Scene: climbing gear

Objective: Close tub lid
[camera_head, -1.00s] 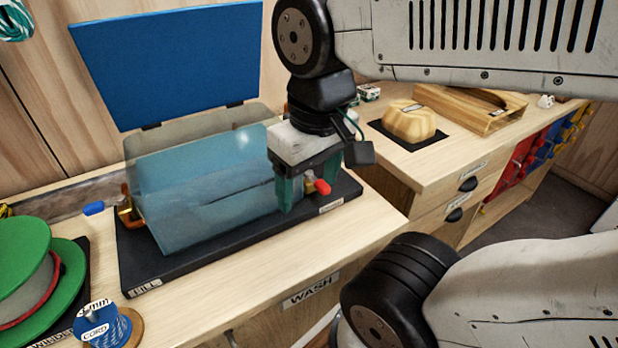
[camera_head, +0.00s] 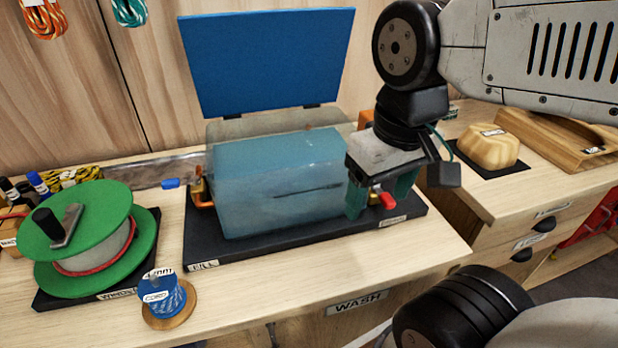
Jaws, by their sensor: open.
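The tub (camera_head: 270,185) is a clear, bluish box on a black base mat (camera_head: 230,250) on the wooden bench. Its blue lid (camera_head: 268,60) stands raised at the back edge on dark hinges, so the tub is open. My gripper (camera_head: 382,197) is at the tub's right end, pointing down, with its green fingers apart. It is beside a tap with a red handle (camera_head: 388,201) and hides part of the tub's right end. I cannot tell whether a finger touches the tub. My gripper is well below the lid and apart from it.
A brass tap (camera_head: 203,195) is at the tub's left end. A green cord winder (camera_head: 90,240) and blue cord spool (camera_head: 165,298) stand to the left. A yellowish hold (camera_head: 488,150) sits on the right bench. Bare bench lies in front of the tub.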

